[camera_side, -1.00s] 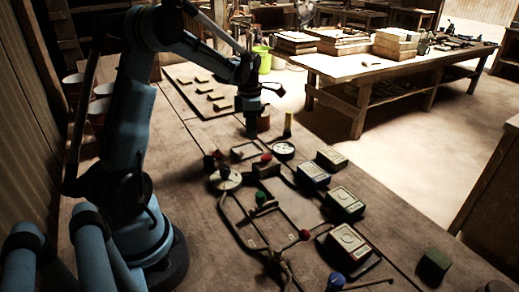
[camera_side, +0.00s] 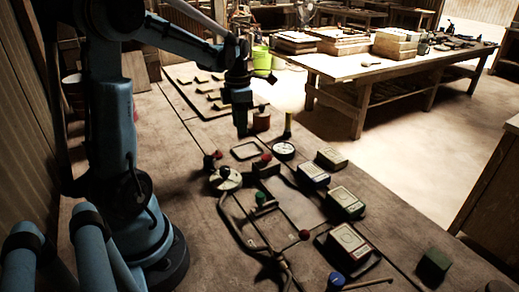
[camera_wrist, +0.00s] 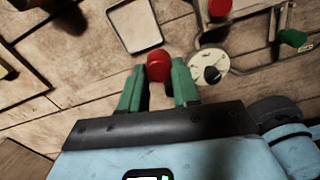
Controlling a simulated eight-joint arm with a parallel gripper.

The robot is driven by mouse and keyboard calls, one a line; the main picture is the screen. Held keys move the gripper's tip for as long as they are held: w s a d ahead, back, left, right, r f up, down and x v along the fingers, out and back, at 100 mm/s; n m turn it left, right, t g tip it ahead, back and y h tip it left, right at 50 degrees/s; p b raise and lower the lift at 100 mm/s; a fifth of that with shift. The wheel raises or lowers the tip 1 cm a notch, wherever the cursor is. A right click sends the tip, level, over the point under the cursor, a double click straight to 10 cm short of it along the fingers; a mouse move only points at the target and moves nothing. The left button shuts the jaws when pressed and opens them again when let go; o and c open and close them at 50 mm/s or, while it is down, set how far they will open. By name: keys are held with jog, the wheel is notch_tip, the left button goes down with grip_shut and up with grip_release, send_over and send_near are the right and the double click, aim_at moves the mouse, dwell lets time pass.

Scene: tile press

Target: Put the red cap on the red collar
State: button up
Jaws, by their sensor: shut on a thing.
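My gripper (camera_wrist: 159,70) has green fingers shut on a small round red thing, which looks like the red cap (camera_wrist: 157,65). In the side view my gripper (camera_side: 241,133) hangs over the bench, behind a flat rectangular frame, and what it holds is too dark to make out there. A red-topped part (camera_side: 217,154) stands beside a pale disc (camera_side: 226,180). Another red-topped part (camera_side: 266,158) sits on a dark block to the right, and a red knob (camera_side: 305,234) is nearer the front. I cannot tell which is the red collar.
The rectangular frame (camera_side: 245,151) lies just in front of my gripper, and it shows in the wrist view (camera_wrist: 112,27). A reddish-brown cylinder (camera_side: 261,121) stands close on the right. A round gauge (camera_side: 284,150), several boxes and a green handle (camera_side: 262,198) occupy the bench.

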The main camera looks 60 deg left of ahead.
jog(key=s+a+f+n, duration=0.2)
jog(key=s+a, duration=0.3)
jog(key=s, duration=0.1)
jog(key=shift+s+a+f, duration=0.1)
jog(key=shift+f, duration=1.25)
jog(key=shift+s+a+f, duration=0.1)
jog(key=shift+f, duration=1.25)
jog(key=shift+w+f, duration=0.1)
jog(key=shift+f, duration=0.5)
jog(key=o, duration=0.7)
notch_tip(320, 180, up, 11)
dwell(0.3)
